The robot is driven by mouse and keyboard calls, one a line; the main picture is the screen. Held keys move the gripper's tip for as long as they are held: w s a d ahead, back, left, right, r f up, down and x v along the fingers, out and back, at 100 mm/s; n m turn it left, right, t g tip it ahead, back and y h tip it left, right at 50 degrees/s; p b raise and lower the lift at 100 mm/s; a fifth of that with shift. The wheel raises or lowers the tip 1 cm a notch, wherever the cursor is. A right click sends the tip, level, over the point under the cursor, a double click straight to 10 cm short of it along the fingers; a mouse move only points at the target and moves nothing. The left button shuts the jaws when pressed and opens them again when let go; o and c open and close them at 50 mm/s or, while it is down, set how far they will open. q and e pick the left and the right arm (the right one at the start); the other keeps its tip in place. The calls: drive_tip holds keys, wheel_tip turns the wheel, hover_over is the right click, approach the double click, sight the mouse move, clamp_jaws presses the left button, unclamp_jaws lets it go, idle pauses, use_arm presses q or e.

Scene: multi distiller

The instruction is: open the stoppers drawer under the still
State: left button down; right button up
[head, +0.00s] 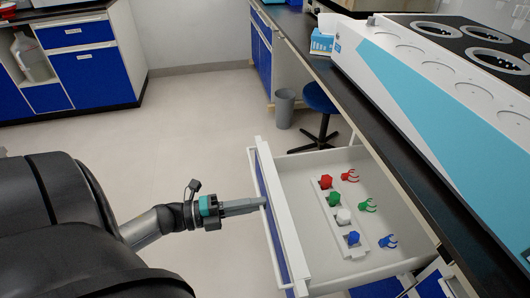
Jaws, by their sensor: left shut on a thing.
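The stoppers drawer (300,165) stands pulled out from under the bench, its inside open to view. In it a white rack (333,213) holds a red, a green, a white and a blue stopper, with red, green and blue clips beside it. The still (430,110), white and light blue with round wells on top, stands on the bench above. My left gripper (262,203) is shut at the middle of the drawer's blue front, on its handle, which the fingers mostly hide. My right gripper is not in view.
The dark bench top (345,95) runs along the right. A grey bin (284,108) and a blue stool (320,100) stand beyond the drawer. Blue cabinets (95,75) are at the far left. The floor left of the drawer is clear.

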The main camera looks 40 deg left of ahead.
use_arm(q)
drive_tip(key=shift+s, duration=0.1)
drive_tip(key=c, duration=0.9)
unclamp_jaws()
drive_tip(key=shift+a, duration=0.15)
drive_tip(key=p+v, duration=0.1)
drive_tip(key=v, duration=1.4)
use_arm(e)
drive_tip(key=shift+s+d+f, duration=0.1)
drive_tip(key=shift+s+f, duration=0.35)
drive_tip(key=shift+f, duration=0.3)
use_arm(q)
drive_tip(key=shift+f, duration=0.1)
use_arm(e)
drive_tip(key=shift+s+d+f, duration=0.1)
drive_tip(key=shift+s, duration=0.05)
